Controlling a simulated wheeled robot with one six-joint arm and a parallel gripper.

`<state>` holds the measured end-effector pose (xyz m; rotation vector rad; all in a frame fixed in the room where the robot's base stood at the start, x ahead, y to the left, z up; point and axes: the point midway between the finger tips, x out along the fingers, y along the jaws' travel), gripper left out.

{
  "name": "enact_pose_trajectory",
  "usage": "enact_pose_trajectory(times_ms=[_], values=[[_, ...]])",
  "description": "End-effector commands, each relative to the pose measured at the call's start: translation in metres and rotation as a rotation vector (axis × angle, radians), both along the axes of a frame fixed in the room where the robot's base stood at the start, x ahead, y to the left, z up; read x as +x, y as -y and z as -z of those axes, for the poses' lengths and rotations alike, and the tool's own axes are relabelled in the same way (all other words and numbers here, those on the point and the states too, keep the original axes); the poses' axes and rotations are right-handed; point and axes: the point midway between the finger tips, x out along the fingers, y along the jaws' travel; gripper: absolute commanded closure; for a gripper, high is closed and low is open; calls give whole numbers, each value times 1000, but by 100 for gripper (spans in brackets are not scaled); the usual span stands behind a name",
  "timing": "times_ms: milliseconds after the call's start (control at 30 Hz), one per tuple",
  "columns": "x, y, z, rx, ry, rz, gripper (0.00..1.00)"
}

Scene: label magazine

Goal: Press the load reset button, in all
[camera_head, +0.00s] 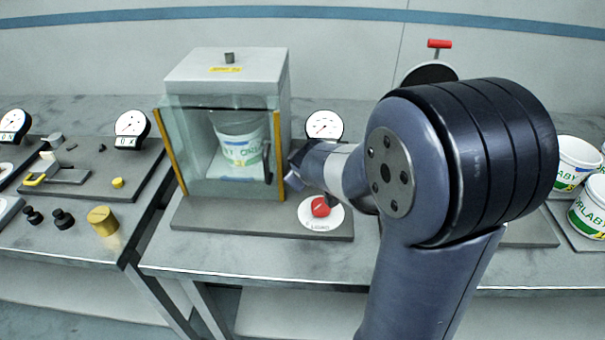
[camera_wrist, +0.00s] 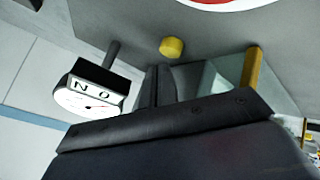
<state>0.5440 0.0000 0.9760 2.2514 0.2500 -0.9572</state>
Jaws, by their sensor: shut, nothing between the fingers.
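The red load button (camera_head: 321,206) sits on a white disc (camera_head: 310,221) marked LOAD, at the front of a grey base plate in the head view. In the wrist view a red arc on a white disc (camera_wrist: 225,3) is cut off by the top edge. My gripper (camera_head: 295,178) is shut and empty, just above and left of the button in the head view, in front of the cabinet's right edge. It looks apart from the button; its exact height is unclear. Its dark body (camera_wrist: 180,140) fills the lower wrist view.
A clear-fronted cabinet (camera_head: 226,62) with yellow edge strips holds a white bucket (camera_head: 240,140), close left of my gripper. A round gauge (camera_head: 323,125) stands behind; a gauge (camera_wrist: 90,97) and a yellow knob (camera_wrist: 171,47) show in the wrist view. White buckets (camera_head: 590,208) stand at right.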

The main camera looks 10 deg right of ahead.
Motion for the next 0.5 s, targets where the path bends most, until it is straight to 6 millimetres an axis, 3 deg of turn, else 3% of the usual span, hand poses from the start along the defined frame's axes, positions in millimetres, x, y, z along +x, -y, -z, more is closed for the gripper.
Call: enact_pose_trajectory(times_ms=[333, 500], values=[[0, 0, -2, 0, 0, 0, 100], [0, 0, -13, 0, 1, 0, 100]])
